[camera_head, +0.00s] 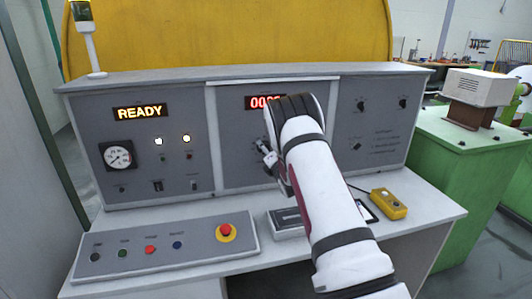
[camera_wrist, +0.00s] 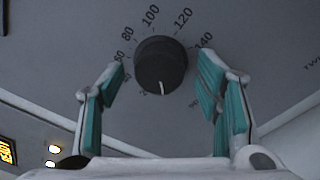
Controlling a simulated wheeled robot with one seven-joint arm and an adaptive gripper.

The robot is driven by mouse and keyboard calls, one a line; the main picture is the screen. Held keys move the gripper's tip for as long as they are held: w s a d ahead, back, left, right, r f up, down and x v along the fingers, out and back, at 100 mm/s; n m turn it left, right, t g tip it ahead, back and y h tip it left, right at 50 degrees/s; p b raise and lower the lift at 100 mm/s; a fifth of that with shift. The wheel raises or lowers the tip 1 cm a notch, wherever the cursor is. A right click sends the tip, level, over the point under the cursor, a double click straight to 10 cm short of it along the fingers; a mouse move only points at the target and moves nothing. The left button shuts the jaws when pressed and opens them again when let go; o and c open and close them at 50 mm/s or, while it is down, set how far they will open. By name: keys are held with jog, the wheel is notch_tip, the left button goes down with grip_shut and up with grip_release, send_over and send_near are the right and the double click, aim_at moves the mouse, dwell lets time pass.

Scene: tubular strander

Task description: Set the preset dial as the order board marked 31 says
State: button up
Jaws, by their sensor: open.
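A dark round dial (camera_wrist: 160,64) sits on the grey panel in the wrist view. Printed numbers ring it, among them 60, 80, 100, 120 and 140; lower ones are partly hidden. Its white pointer line points almost straight down in that view, close to a partly covered mark. My gripper (camera_wrist: 161,70) is open, with one teal-padded finger on each side of the dial and a visible gap to it. In the head view my gripper (camera_head: 268,155) is at the middle panel, and my arm hides the dial. I see no order board marked 31.
The console shows a READY display (camera_head: 139,112), a partly covered red digit display (camera_head: 264,102) and a gauge (camera_head: 118,155). A button box with a red emergency stop (camera_head: 226,231) lies on the left desk. A yellow handheld device (camera_head: 389,203) lies right of my arm.

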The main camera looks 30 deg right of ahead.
jog(key=c, duration=1.2)
jog(key=shift+o, duration=0.2)
jog(key=shift+m, duration=0.4)
jog(key=shift+a+f+m+t+h+b, duration=0.1)
jog(key=shift+m+h+b, duration=0.25)
jog(key=shift+m, duration=2.6)
jog(key=shift+d+m+t+h+b, duration=0.1)
jog(key=shift+m+h+b, duration=0.25)
jog(key=shift+m, duration=2.65)
jog(key=shift+a+f+m+t+h+b, duration=0.15)
jog(key=shift+m+b, duration=0.25)
jog(key=shift+m, duration=2.55)
jog(key=shift+r, duration=0.1)
